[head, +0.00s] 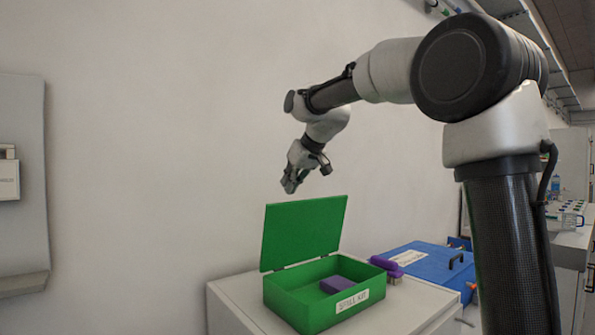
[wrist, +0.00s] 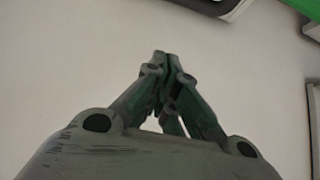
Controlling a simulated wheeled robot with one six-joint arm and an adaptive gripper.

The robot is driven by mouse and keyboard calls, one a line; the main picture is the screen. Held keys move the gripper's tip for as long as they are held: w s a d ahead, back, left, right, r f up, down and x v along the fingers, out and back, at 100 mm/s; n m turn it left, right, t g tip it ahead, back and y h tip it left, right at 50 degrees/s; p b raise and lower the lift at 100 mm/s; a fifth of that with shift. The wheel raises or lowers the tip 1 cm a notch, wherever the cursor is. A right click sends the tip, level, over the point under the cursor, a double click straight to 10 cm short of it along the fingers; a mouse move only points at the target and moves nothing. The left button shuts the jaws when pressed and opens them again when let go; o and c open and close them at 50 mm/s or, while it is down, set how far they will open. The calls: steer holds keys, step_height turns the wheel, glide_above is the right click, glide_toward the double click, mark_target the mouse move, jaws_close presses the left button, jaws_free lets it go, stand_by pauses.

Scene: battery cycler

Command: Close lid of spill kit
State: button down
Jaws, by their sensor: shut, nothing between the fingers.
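The green spill kit box (head: 296,314) sits on a white cabinet top, with a "SPILL KIT" label on its front. Its green lid (head: 303,233) stands open, upright at the back edge. A purple block (head: 336,285) lies inside the box. My gripper (head: 288,187) is shut and empty, in the air above the lid's upper edge and apart from it. In the wrist view my gripper (wrist: 161,62) shows its fingertips together, and a green patch (wrist: 303,6), likely part of the kit, shows at the top right corner.
The white cabinet (head: 232,292) carries the box. A blue case (head: 428,268) with a black handle and a purple item (head: 386,266) stand to the right of the box. A white wall is close behind. A grey panel (head: 22,200) hangs at the far left.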

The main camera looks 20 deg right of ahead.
steer(key=shift+s+d+f, duration=0.3)
steer(key=shift+s+f, duration=0.3)
steer(key=shift+s, duration=0.1)
steer(key=shift+s+d+f, duration=0.25)
steer(key=shift+s+f, duration=0.35)
steer(key=shift+s, duration=0.1)
